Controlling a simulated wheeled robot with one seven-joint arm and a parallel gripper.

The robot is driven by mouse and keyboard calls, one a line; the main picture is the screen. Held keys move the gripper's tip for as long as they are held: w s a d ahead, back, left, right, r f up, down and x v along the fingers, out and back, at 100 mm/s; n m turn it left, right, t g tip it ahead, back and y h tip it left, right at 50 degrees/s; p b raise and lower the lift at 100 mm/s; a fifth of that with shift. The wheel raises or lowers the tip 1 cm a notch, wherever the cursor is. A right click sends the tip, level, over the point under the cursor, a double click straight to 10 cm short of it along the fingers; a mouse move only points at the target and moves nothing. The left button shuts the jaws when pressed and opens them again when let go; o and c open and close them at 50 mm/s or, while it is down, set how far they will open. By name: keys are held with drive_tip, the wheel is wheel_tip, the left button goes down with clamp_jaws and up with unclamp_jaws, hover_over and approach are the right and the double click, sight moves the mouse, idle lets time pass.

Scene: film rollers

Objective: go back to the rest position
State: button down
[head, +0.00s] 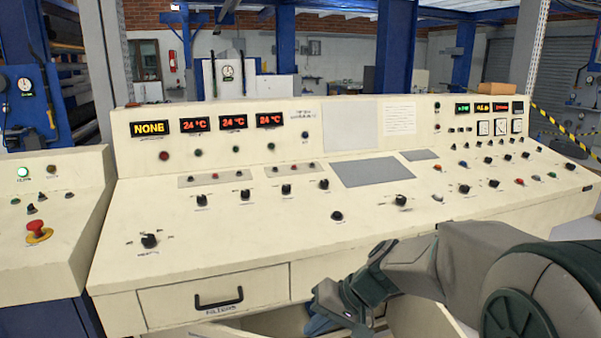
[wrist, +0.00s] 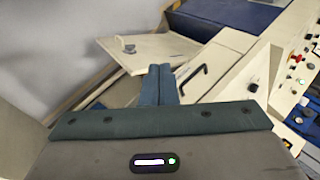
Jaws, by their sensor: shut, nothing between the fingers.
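My gripper (head: 320,322) is low in front of the cream control console (head: 240,225), at the bottom of the head view. In the wrist view, its two blue-grey fingers (wrist: 160,72) lie side by side, shut and empty. My arm reaches in from the lower right of the head view. The drawer marked FILTERS (head: 165,306), with a black handle (head: 219,301), is closed, to the left of my gripper. My wrist partly hides the console's lower front.
A cream cabinet door (wrist: 148,50) with a small knob stands open close to the fingers; part of it shows behind my arm in the head view (head: 425,320). A side console with a red emergency button (head: 38,229) stands at left. Grey floor (wrist: 50,50) is free at the wrist view's left.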

drive_tip(key=s+d+r+t+h+p, duration=0.1)
drive_tip(key=s+d+r+h+p, duration=0.6)
drive_tip(key=s+d+r, duration=0.3)
drive_tip(key=s+d+p, duration=0.1)
drive_tip(key=s+d, duration=0.1)
drive_tip(key=s, duration=0.1)
drive_tip(key=shift+s+r, duration=0.3)
drive_tip(key=shift+r, duration=0.05)
drive_tip(key=shift+d, duration=0.1)
